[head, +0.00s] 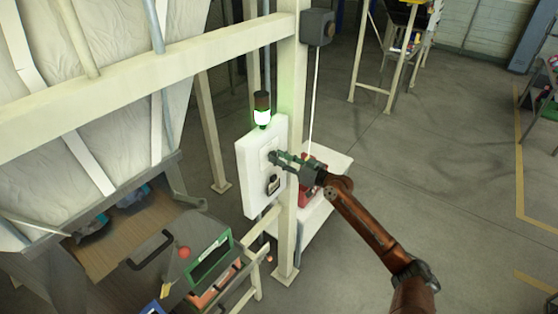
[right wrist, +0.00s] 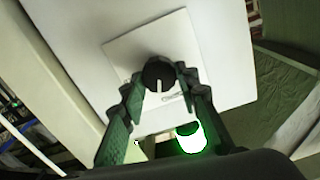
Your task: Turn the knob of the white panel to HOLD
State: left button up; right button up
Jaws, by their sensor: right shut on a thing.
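The white panel (head: 246,187) is fixed to a cream post, with a lit green lamp (head: 262,117) on top. My right gripper (head: 272,157) is at the panel's upper part. In the right wrist view, the round black knob (right wrist: 158,72) with a white pointer line sits on a square white plate (right wrist: 125,50). The fingers of my right gripper (right wrist: 160,80) are shut on the knob, one on each side. The pointer line runs down toward the gripper in that view. Label marks beside the knob are too small to read. My left gripper is not in view.
A dark device (head: 273,185) is on the panel below the gripper. The cream post (head: 290,240) stands right beside the panel. A white shelf (head: 312,215) with a red object is behind my right arm. A bin with a green frame (head: 209,257) is at lower left. Open floor lies to the right.

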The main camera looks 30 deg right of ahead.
jog(key=m, duration=0.2)
jog(key=shift+d+m, duration=0.1)
jog(key=shift+m, duration=0.3)
jog(key=m, duration=0.3)
jog(key=shift+r+m, duration=0.1)
jog(key=shift+m, duration=0.2)
jog(key=m+p, duration=0.1)
jog(key=m, duration=0.2)
jog(key=shift+d+m+p, duration=0.15)
jog(key=shift+m+p, duration=0.15)
jog(key=shift+p, duration=0.1)
jog(key=shift+w+m+p, duration=0.1)
jog(key=shift+m+p, duration=0.6)
jog(key=shift+m, duration=1.2)
jog(key=o, duration=1.2)
jog(key=shift+f, duration=0.2)
jog(key=shift+c, duration=0.2)
jog(key=v, duration=1.2)
